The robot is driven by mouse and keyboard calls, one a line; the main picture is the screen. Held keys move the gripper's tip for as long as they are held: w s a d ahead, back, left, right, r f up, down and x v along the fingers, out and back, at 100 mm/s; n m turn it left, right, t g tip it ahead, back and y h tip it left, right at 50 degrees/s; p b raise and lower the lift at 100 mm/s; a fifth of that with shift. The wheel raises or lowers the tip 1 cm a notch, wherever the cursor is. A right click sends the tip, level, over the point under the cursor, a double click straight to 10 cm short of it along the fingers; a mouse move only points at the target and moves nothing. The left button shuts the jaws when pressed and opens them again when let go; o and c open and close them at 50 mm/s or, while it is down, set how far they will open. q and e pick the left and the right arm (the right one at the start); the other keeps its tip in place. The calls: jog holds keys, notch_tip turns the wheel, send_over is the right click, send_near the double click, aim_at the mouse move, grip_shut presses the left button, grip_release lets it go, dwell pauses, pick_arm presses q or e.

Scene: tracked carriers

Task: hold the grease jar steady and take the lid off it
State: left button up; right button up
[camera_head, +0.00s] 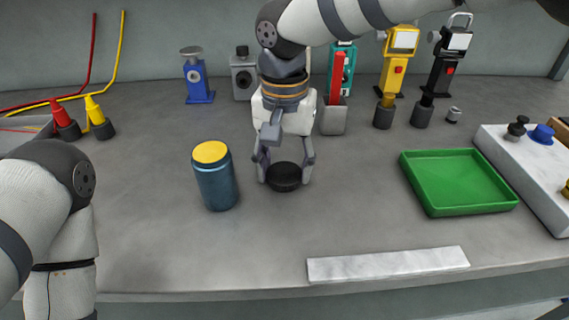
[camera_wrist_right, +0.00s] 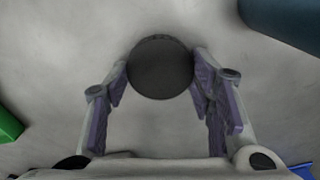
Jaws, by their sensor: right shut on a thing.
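The grease jar (camera_head: 216,186) is a dark blue cylinder standing upright on the grey bench, left of centre. Its top is a yellow disc; I cannot tell whether this is a cover or the contents. My right gripper (camera_head: 284,178) is to the right of the jar, pointing down, shut on a round black lid (camera_head: 284,184) with a ribbed rim. The right wrist view shows the lid (camera_wrist_right: 161,68) between the two fingertips. The lid is at or very near the bench; I cannot tell if it touches. My left arm is at the left, its gripper out of view.
A green tray (camera_head: 457,210) lies to the right, beside a white block with knobs (camera_head: 530,165). A pale strip (camera_head: 388,265) lies near the front edge. Tools and holders line the back, with red and yellow cabled plugs (camera_head: 96,110) at back left. The bench before the jar is clear.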

jog(key=shift+f, duration=0.15)
jog(key=o, duration=1.3)
